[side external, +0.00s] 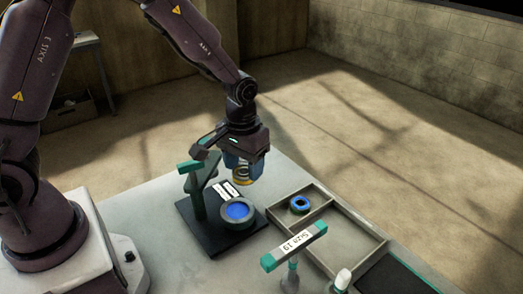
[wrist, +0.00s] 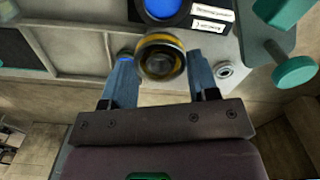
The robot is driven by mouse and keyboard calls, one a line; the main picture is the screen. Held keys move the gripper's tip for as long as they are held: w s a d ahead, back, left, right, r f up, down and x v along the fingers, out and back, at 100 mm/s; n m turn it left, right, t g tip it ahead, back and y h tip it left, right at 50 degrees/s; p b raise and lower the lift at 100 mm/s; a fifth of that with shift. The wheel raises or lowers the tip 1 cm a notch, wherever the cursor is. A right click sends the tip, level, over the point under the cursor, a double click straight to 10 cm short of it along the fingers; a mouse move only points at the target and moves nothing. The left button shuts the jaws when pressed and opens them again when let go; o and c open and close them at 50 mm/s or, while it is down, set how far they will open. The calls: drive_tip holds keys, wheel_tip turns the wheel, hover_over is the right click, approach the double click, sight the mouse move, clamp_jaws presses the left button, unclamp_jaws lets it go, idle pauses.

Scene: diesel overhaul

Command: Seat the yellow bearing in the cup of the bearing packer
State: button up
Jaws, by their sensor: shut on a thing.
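The yellow bearing (wrist: 161,57) is a ring with a yellow band and a dark centre. My gripper (wrist: 161,70) is shut on it, one blue finger on each side. In the side external view my gripper (side external: 243,172) points down and holds the bearing (side external: 243,181) above the table, just behind the packer cup. The bearing packer (side external: 210,215) is a dark base with a green-handled post. Its round cup (side external: 237,214) has a grey-green rim and a blue inside, and nothing sits in it. The cup also shows in the wrist view (wrist: 165,8), at the top edge.
A divided tray (side external: 345,222) stands to the right, with a blue-and-green bearing (side external: 299,204) in one compartment. A dark panel (side external: 395,278) lies at the lower right.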

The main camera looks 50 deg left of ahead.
sight(235, 175)
drive_tip(key=shift+s+f, duration=0.25)
drive_tip(key=shift+s, duration=0.35)
drive_tip(key=shift+s+f, duration=0.2)
drive_tip(key=shift+s, duration=0.35)
drive_tip(key=shift+n, duration=0.4)
drive_tip(key=shift+f, duration=3.25)
drive_tip(key=shift+f, duration=0.15)
drive_tip(key=shift+f, duration=0.7)
drive_tip(key=o, duration=1.2)
drive_tip(key=shift+o, duration=0.2)
drive_tip(key=shift+r, duration=3.5)
